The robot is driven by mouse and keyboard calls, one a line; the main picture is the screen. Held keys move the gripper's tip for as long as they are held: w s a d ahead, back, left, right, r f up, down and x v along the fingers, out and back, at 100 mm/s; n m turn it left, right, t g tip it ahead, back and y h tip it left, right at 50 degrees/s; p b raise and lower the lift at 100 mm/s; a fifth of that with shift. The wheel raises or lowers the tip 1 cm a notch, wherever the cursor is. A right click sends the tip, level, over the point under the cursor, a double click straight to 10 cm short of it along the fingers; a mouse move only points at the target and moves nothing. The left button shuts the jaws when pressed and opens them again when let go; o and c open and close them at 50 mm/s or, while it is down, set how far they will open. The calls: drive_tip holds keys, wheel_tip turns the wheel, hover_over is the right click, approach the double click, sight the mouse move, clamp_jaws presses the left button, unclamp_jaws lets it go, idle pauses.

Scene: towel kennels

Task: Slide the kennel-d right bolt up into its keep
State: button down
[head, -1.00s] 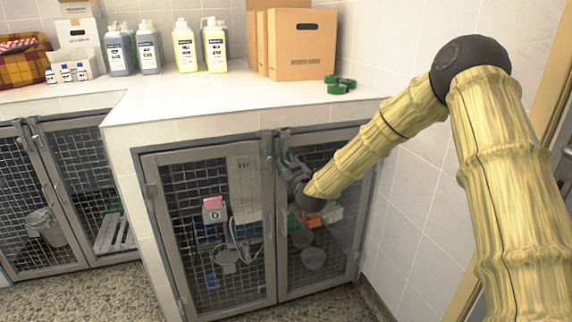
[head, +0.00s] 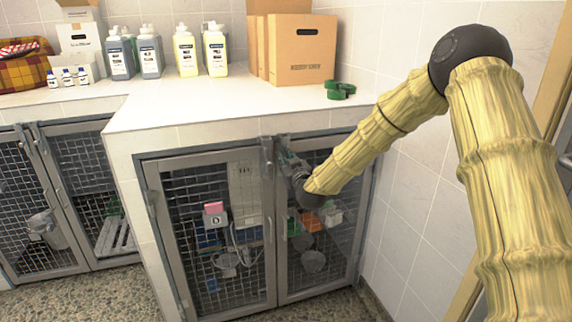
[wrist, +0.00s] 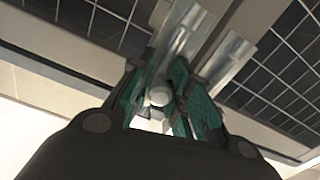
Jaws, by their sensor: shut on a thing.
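Kennel-d (head: 212,222) is the double-door mesh kennel under the counter, marked with a card on its left door. Its right bolt (head: 282,140) stands upright at the top of the right door, by the middle where the doors meet. My gripper (head: 292,168) reaches it from the right. In the wrist view my gripper (wrist: 160,98) has its green-padded fingers closed around the bolt's pale round knob (wrist: 158,97). A silver bolt housing (wrist: 186,38) lies just beyond. The gripper hides much of the bolt, and I cannot tell whether its tip is in the keep.
The left bolt (head: 267,150) is close beside on the left door. The white counter (head: 215,108) overhangs above, carrying bottles, a cardboard box (head: 303,48) and a green item (head: 340,90). A tiled wall (head: 425,190) is close on the right. Open floor lies in front.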

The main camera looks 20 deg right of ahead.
drive_tip(key=shift+w+r, duration=0.1)
drive_tip(key=shift+r, duration=0.15)
drive_tip(key=c, duration=1.5)
unclamp_jaws()
drive_tip(key=shift+d, duration=0.1)
drive_tip(key=shift+f, duration=0.1)
drive_tip(key=s, duration=1.2)
drive_tip(key=shift+d, duration=0.2)
